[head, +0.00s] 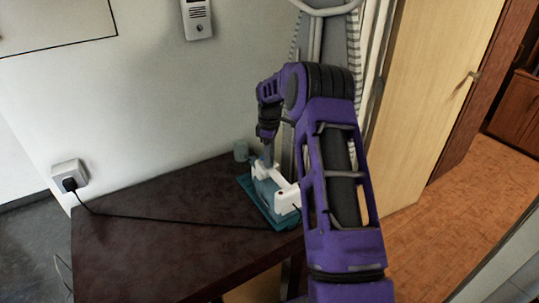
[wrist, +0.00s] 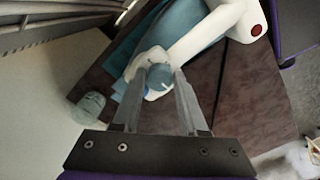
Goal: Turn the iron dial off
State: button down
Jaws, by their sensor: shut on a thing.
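The iron (head: 285,196) is white and teal. It stands on a teal base (head: 270,219) near the right part of the dark table. In the wrist view the iron's white handle (wrist: 205,35) runs up to the right, with a red spot at its far end. The round blue-grey dial (wrist: 159,76) sits at the near end of the handle, between my fingertips. My gripper (wrist: 161,72) is shut on the dial, a finger at each side. In the head view my gripper (head: 268,160) points down at the iron, and the dial cannot be made out there.
A small pale teal cup (head: 241,151) stands by the wall behind the iron; it also shows in the wrist view (wrist: 89,108). A black cord (head: 160,217) crosses the table (head: 130,255) to a wall socket (head: 69,173). The table's left part is otherwise clear. A wooden door (head: 435,90) stands right.

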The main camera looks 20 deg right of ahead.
jog(key=shift+n+p, duration=0.3)
jog(key=shift+n, duration=1.3)
jog(key=shift+c, duration=2.2)
grip_release()
jog(key=shift+r, duration=0.1)
notch_tip(320, 180, up, 17)
jog(key=shift+r+p, duration=0.15)
jog(key=shift+p, duration=0.15)
